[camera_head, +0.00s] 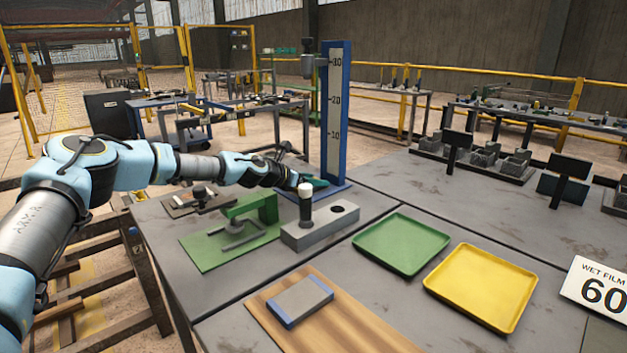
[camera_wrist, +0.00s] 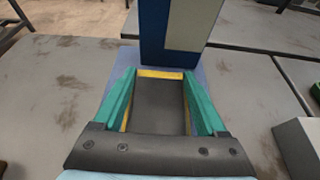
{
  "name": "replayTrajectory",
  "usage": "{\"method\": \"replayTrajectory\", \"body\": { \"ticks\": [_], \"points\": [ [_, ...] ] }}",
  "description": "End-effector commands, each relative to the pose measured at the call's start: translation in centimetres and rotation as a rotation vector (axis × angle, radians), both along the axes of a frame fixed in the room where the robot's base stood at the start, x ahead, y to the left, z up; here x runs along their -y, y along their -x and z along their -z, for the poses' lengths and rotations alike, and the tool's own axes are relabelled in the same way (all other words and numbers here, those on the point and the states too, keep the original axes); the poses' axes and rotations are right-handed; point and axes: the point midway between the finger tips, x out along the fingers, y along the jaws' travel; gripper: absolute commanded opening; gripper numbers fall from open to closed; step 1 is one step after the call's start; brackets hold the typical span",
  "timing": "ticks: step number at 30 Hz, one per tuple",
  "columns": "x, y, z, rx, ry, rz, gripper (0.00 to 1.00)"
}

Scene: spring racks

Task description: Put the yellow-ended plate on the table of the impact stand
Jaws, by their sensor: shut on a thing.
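The yellow-ended plate (camera_wrist: 158,100) is dark grey with a yellow far end. It lies flat between the green fingers of my gripper (camera_wrist: 160,76), which is shut on it. The impact stand (camera_head: 337,110) is a tall blue column with a white scale; its foot also shows in the wrist view (camera_wrist: 165,35). Its blue base table (camera_wrist: 235,95) lies under and around the plate, close in front of the column. In the head view my gripper (camera_head: 312,186) is low at this base, and the plate is hidden there. I cannot tell whether the plate touches the base.
A grey block (camera_head: 322,227) with a white-topped post stands in front of the stand. A green clamp fixture (camera_head: 240,230) is left of it. Green (camera_head: 401,245) and yellow (camera_head: 480,287) trays lie right. A blue-ended plate (camera_head: 302,301) lies on a wooden board (camera_head: 357,335).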

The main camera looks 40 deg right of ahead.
Motion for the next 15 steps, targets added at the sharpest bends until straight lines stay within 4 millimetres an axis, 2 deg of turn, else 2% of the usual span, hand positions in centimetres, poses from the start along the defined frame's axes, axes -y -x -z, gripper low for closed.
{"method": "replayTrajectory", "body": {
  "ticks": [2,3,9,15],
  "points": [
    [0.05,-0.04,-0.04,0.0,0.003,-0.001,0.0],
    [0.0,0.0,0.17,0.0,0.0,0.0,0.77],
    [0.0,0.01,0.14,0.0,0.0,0.0,0.99],
    [0.0,0.0,0.12,0.0,0.0,0.0,1.0]
  ]
}}
